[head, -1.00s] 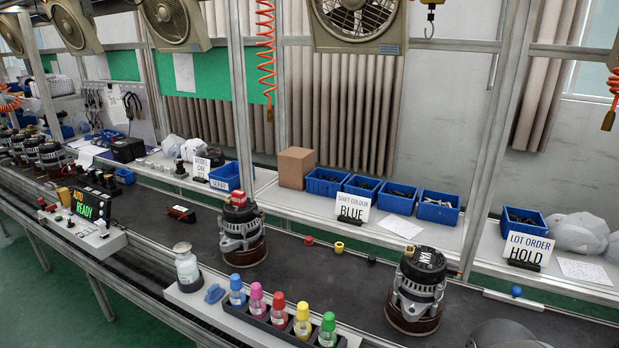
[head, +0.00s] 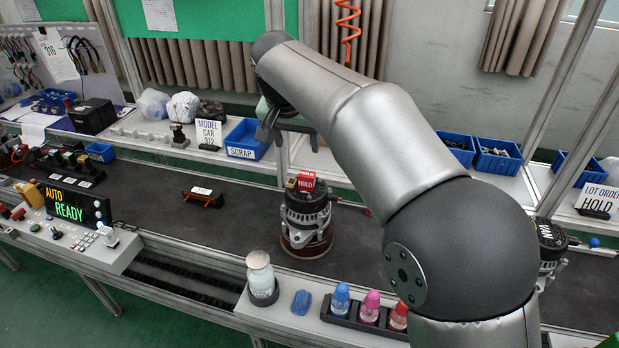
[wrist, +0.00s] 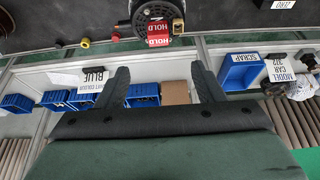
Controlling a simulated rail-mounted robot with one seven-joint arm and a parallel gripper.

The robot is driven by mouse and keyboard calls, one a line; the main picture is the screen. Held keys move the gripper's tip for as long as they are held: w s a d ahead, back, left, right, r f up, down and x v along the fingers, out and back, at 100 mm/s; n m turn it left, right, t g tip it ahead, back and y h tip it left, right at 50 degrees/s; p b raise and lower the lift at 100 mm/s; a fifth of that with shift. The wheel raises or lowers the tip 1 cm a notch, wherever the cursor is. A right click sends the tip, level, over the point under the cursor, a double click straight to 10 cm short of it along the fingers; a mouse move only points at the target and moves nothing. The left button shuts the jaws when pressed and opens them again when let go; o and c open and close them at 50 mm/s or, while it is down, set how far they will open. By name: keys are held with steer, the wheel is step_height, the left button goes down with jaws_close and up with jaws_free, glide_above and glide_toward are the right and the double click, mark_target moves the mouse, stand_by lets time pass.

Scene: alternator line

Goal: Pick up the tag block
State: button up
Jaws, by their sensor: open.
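A red block marked HOLD (head: 306,181), which looks like the tag block, sits on top of the alternator (head: 306,220) on the dark belt. It also shows near the top of the wrist view (wrist: 157,35), with a small brass-coloured part beside it. My gripper (head: 290,135) is open and empty, above and behind the alternator in the head view. In the wrist view its two fingers (wrist: 163,80) stand wide apart, with the red block beyond their tips and not between them. A low black-and-orange block with a white label (head: 203,195) lies on the belt to the left.
A white-capped jar (head: 260,275) and coloured bottles (head: 370,305) line the front edge. A second alternator (head: 550,245) is at right. The belt left of the first alternator is mostly clear.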

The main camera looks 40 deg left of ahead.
mark_target(306, 175)
steer(key=p+x, duration=0.1)
steer(key=x, duration=0.9)
steer(key=shift+w+f+p, duration=0.15)
steer(key=shift+f+p, duration=0.2)
steer(key=shift+f, duration=0.05)
steer(key=shift+p+x, duration=0.95)
steer(key=shift+x, duration=1.8)
steer(key=shift+d, duration=0.1)
steer(key=shift+c, duration=0.3)
steer(key=c, duration=1)
